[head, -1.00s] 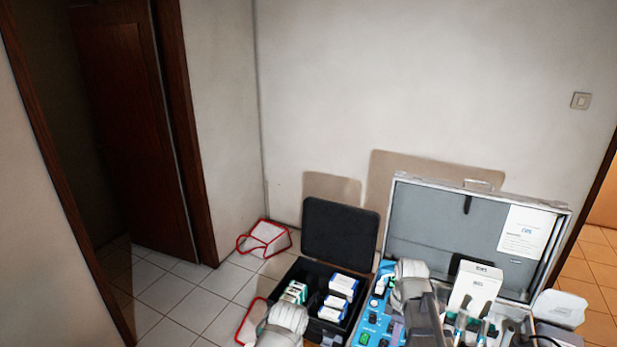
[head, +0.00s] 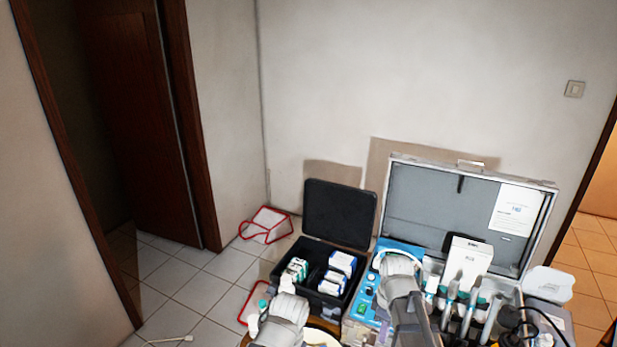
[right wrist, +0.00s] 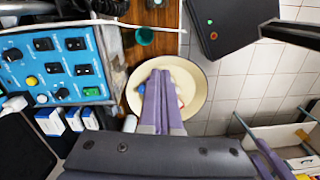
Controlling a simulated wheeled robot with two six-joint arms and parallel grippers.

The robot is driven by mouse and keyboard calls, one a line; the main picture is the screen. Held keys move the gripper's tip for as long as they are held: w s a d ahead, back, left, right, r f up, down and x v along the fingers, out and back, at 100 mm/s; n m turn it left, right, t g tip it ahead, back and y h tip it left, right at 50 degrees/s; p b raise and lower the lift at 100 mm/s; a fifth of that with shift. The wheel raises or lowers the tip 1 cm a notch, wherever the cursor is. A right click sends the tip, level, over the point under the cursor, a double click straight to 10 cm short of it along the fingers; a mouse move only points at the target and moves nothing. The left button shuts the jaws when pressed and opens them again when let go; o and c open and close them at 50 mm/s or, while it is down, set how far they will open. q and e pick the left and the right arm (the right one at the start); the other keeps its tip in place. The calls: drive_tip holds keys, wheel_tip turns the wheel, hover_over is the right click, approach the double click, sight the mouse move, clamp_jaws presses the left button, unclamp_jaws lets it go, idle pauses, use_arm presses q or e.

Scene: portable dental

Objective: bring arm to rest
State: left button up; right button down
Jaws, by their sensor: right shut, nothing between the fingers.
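My right gripper (right wrist: 160,76) shows in the right wrist view. Its two long grey-purple fingers lie together, shut and empty. They appear in front of a cream round bowl (right wrist: 200,82), which they partly cover; I cannot tell the height between them. Something reddish and blue shows beside the fingers within the bowl's outline. In the head view, grey-white arm parts of mine stand at the bottom, before the cases; the fingers cannot be made out there. My left gripper does not show.
A blue control panel (right wrist: 65,62) and a green cup (right wrist: 145,36) lie near the bowl. A black case (head: 340,215) with white boxes and a big open grey case (head: 430,205) stand behind. A red-edged container (head: 266,226) is on the floor. Tiled floor at left is mostly clear.

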drive_tip(key=s+a+f+m+b, duration=0.3)
drive_tip(key=s+a, duration=0.2)
drive_tip(key=a, duration=0.1)
drive_tip(key=s+a+f+m+h+b, duration=0.1)
drive_tip(key=s+a+f+m+b, duration=0.2)
drive_tip(key=a, duration=0.4)
drive_tip(key=s+m, duration=0.1)
drive_tip(key=s, duration=0.1)
drive_tip(key=shift+s+a+m, duration=0.25)
drive_tip(key=shift+s+m, duration=0.05)
drive_tip(key=shift+s, duration=0.05)
